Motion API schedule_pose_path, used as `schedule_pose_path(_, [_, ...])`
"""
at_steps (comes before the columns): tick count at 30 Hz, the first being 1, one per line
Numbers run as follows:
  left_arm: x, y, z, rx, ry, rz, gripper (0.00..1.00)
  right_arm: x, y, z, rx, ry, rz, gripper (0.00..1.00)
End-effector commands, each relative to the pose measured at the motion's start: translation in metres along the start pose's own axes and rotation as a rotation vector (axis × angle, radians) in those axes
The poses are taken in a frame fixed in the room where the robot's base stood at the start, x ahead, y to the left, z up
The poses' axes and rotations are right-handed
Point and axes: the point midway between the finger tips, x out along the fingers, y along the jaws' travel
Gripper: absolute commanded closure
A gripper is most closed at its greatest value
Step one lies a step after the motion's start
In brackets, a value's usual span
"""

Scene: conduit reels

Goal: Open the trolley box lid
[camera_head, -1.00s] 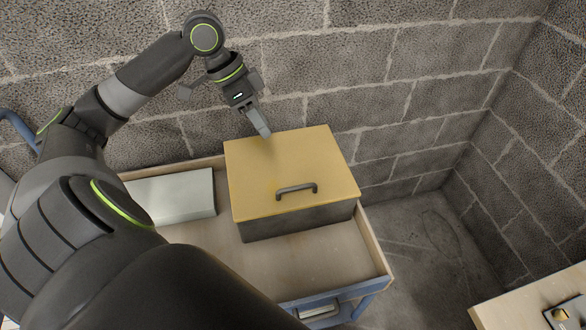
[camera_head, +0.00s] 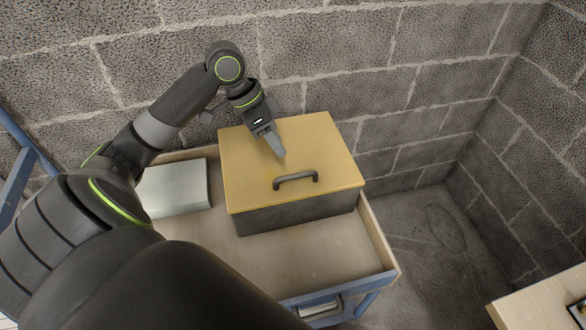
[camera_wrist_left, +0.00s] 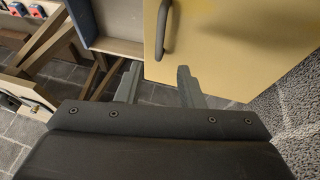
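The trolley box has a flat yellow lid (camera_head: 300,150) with a dark bar handle (camera_head: 296,180) near its front edge. The lid lies shut on the dark grey box body (camera_head: 296,213). My left gripper (camera_head: 279,153) is over the back part of the lid, behind the handle. In the left wrist view the gripper's two fingers (camera_wrist_left: 157,76) are apart with nothing between them. The lid (camera_wrist_left: 225,45) and handle (camera_wrist_left: 164,30) show beyond the fingertips there. The right gripper is not in view.
The box stands in a shallow wooden trolley tray (camera_head: 378,235) on a blue frame (camera_head: 350,306). A pale flat case (camera_head: 178,187) lies to its left. A block wall (camera_head: 340,50) is close behind. Another wooden surface (camera_head: 540,305) is at the lower right.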

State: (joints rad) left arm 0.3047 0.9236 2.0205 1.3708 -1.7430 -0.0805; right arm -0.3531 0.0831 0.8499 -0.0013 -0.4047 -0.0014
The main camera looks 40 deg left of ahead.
Motion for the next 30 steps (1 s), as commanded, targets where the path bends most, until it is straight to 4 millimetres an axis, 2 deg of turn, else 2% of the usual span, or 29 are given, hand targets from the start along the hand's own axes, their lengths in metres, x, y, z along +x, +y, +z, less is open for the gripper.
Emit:
schedule_pose_path(1, [0.011,0.001,0.000,-0.001,0.002,0.005,0.66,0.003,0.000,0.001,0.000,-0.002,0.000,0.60])
schedule_pose_path(9, [0.057,0.001,0.000,0.000,0.002,0.005,0.66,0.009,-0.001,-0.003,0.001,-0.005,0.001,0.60])
schedule_pose_path(15, [0.083,0.000,0.000,0.000,0.001,0.002,0.66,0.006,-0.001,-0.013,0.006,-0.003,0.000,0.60])
schedule_pose_path(21, [0.094,0.000,0.000,0.000,0.000,0.001,0.66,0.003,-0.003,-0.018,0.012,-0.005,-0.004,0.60])
schedule_pose_path(30, [0.095,0.000,0.000,0.000,-0.001,0.000,0.66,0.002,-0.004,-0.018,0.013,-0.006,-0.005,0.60])
